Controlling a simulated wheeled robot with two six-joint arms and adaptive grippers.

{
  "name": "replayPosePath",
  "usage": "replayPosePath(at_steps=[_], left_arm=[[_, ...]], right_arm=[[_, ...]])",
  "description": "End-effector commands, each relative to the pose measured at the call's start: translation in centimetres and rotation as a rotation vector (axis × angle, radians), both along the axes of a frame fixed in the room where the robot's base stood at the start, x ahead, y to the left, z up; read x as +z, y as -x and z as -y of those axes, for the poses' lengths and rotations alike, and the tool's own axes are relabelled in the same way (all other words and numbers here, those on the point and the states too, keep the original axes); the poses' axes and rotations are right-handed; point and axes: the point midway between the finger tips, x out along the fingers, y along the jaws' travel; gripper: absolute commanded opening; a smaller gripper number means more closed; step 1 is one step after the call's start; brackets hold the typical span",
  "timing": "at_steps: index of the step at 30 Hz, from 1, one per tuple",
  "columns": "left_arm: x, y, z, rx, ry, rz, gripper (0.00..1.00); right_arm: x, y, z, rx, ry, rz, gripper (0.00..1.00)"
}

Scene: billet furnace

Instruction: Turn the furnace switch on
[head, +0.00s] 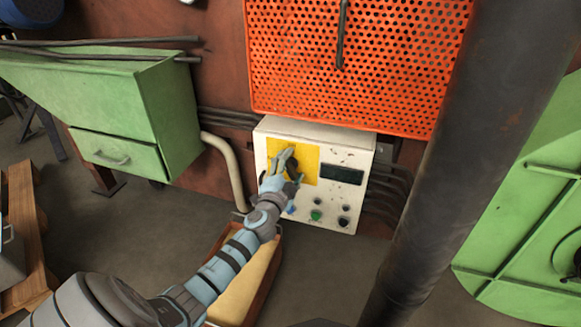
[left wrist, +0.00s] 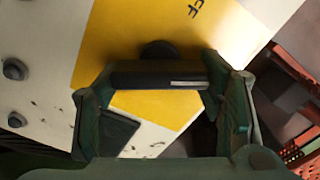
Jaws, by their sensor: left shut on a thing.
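The furnace switch is a black rotary knob (left wrist: 158,73) with a bar handle and a white mark at one end. It sits on the yellow plate (head: 307,157) of the white control box (head: 348,155). My left gripper (head: 281,170) reaches the knob from the lower left and hides part of it in the head view. In the left wrist view the left gripper (left wrist: 158,84) has its fingers at both ends of the bar, shut on it. Part of a black label shows on the yellow plate. My right gripper is not in view.
An orange perforated panel (head: 350,60) hangs above. A thick dark pipe (head: 465,130) stands right. A green cabinet (head: 130,110) stands left.

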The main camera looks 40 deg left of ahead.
Motion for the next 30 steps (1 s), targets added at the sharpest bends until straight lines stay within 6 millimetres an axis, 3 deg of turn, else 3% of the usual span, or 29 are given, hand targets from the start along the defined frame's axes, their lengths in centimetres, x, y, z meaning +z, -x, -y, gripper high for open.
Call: replayPosePath(at_steps=[15,30], left_arm=[[-0.34,-0.01,0.1,0.0,-0.395,-0.139,0.35],[-0.43,-0.02,0.1,0.0,-0.517,-0.18,0.35]], right_arm=[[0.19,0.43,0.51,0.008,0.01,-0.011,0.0],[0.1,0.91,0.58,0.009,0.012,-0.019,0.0]])
